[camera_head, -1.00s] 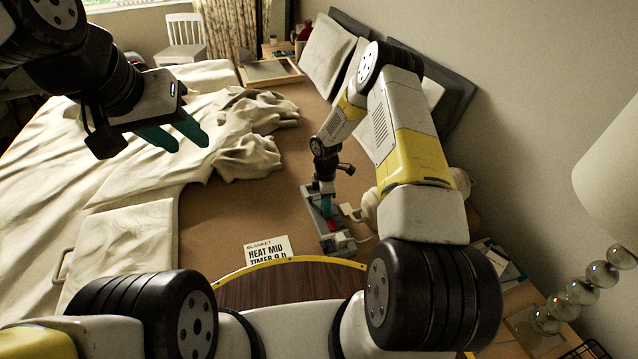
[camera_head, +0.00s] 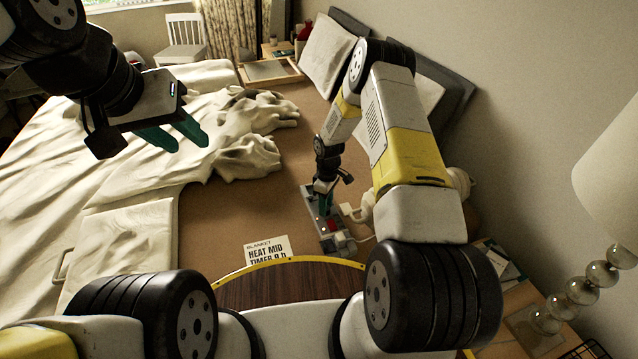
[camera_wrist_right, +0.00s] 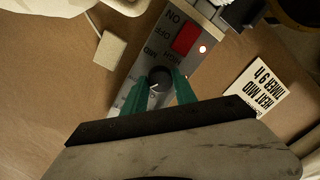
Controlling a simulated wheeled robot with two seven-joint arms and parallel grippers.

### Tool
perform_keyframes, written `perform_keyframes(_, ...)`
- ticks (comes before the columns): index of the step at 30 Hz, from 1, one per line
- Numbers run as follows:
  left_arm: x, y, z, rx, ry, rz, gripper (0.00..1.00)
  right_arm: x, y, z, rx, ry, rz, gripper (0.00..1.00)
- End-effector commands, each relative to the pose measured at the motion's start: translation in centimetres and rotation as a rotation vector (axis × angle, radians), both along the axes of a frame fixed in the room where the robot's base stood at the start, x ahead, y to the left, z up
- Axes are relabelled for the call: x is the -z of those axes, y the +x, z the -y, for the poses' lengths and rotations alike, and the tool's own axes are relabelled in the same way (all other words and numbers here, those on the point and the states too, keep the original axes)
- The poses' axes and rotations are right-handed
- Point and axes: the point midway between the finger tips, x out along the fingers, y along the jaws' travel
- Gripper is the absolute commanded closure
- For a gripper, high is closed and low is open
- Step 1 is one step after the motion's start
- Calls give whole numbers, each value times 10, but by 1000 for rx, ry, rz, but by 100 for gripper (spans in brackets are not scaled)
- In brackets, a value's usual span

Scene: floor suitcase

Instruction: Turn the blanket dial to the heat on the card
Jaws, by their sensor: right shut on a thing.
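The card (camera_head: 267,250) lies on the brown bed surface and reads "HEAT MID" and "TIMER 9 h"; it shows inverted in the right wrist view (camera_wrist_right: 254,92). The grey control strip (camera_head: 336,236) has a red switch (camera_wrist_right: 186,38), a small lit lamp (camera_wrist_right: 203,49) and printed labels, including OFF, HIGH and MID. The round dark dial (camera_wrist_right: 160,77) sits on this strip. My right gripper (camera_wrist_right: 164,86) is shut on the dial, one green finger on each side. The dial's exact setting is hard to read. My left gripper (camera_head: 190,145) is open and empty above the bed.
A crumpled cream blanket (camera_head: 245,150) covers the bed's left side. A small white block (camera_wrist_right: 95,48) lies beside the strip. Pillows (camera_head: 327,55) stand against the headboard. A glass-ball lamp (camera_head: 583,291) stands at the right.

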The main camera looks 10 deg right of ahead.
Motion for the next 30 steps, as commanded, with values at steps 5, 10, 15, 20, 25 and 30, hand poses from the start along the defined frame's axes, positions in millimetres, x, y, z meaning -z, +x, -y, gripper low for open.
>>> perform_keyframes(5, 0, 0, 0, 0, 0, 0, 64, -1, 0, 0, 167, -1, 0, 100)
perform_keyframes(10, 0, 0, 0, 0, 0, 0, 64, -1, 0, 0, 328, 0, 1, 100)
perform_keyframes(15, 0, 0, 0, 0, 0, 0, 64, -1, 0, 0, 489, 0, 2, 100)
perform_keyframes(20, 0, 0, 0, 0, 0, 0, 64, -1, -1, 0, 641, 0, 1, 100)
perform_keyframes(25, 0, 0, 0, 0, 0, 0, 64, -1, -1, 0, 802, 0, 2, 100)
perform_keyframes(30, 0, 0, 0, 0, 0, 0, 64, -1, -1, 0, 965, 0, 1, 100)
